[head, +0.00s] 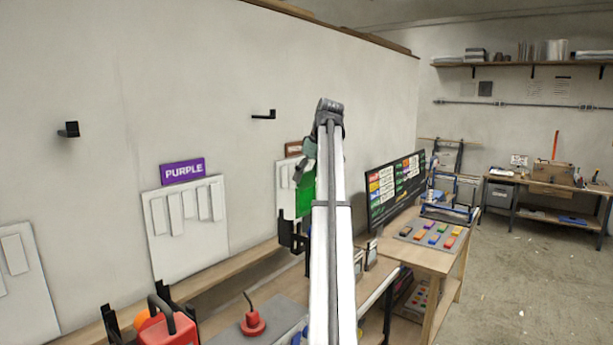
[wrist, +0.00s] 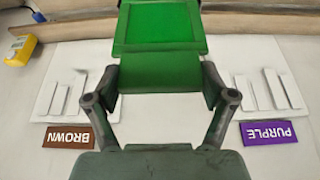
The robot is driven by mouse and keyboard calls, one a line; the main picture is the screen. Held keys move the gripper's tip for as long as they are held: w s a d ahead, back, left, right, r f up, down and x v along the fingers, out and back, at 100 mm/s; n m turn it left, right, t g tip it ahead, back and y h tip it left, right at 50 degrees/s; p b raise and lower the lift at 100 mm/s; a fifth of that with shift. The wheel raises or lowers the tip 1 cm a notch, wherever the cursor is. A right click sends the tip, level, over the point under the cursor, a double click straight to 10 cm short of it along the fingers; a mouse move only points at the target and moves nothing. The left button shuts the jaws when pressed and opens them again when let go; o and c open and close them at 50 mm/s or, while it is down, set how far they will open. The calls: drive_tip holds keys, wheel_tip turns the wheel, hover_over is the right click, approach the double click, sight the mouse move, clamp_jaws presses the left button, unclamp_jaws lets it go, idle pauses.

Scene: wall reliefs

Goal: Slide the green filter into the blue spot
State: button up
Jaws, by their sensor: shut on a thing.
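The green filter (head: 304,197) is a flat green piece held in front of the wall in the head view. In the wrist view the green filter (wrist: 160,25) fills the top middle, with a raised square frame. My gripper (wrist: 160,84) has both fingers closed on its sides. In the head view my gripper (head: 308,165) is partly hidden behind my own arm. I cannot make out a spot labelled blue in either view.
A white panel with a purple label (head: 184,171) and one with a brown label (head: 293,148) are on the wall. Black brackets (head: 292,237) stand just below the filter. A red object (head: 252,323) stands on the bench. A table with coloured blocks (head: 433,236) is at right.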

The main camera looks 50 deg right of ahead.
sight(307, 206)
drive_tip(key=shift+f, duration=0.2)
drive_tip(key=shift+f+b, duration=1.1)
drive_tip(key=shift+f, duration=4.2)
drive_tip(key=o, duration=1.1)
drive_tip(key=shift+o, duration=0.2)
